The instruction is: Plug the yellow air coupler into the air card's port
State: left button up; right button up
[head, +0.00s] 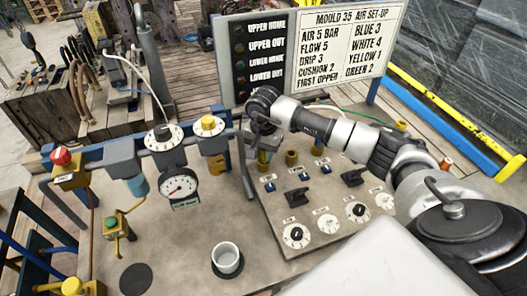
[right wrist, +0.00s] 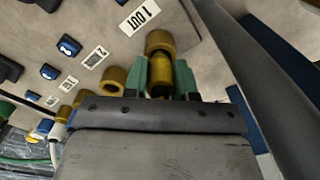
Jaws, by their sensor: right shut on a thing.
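The air set-up card (head: 338,45) stands upright at the back and reads YELLOW 1, among other lines. My right gripper (head: 264,146) is over the far left corner of the grey panel. In the right wrist view its green fingers (right wrist: 160,80) are shut on the yellow coupler (right wrist: 160,77). A brass port (right wrist: 159,42) beside the 1 OUT label (right wrist: 140,16) is directly beyond the coupler, roughly in line with it. I cannot tell whether the coupler touches or enters it. My left gripper is not in view.
The grey panel (head: 275,225) carries more brass ports (head: 291,157), blue-marked labels, black levers and dials. A pressure gauge (head: 180,187), a red-knobbed valve (head: 62,160) and a white cup (head: 227,258) are to the left.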

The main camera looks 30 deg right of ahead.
jog(key=shift+f+b, duration=0.4)
grip_shut()
jog(key=o, duration=1.4)
grip_release()
jog(key=shift+r, duration=0.15)
jog(key=shift+r+p, duration=1.95)
jog(key=shift+r, duration=1.7)
jog(key=shift+s+f, duration=0.1)
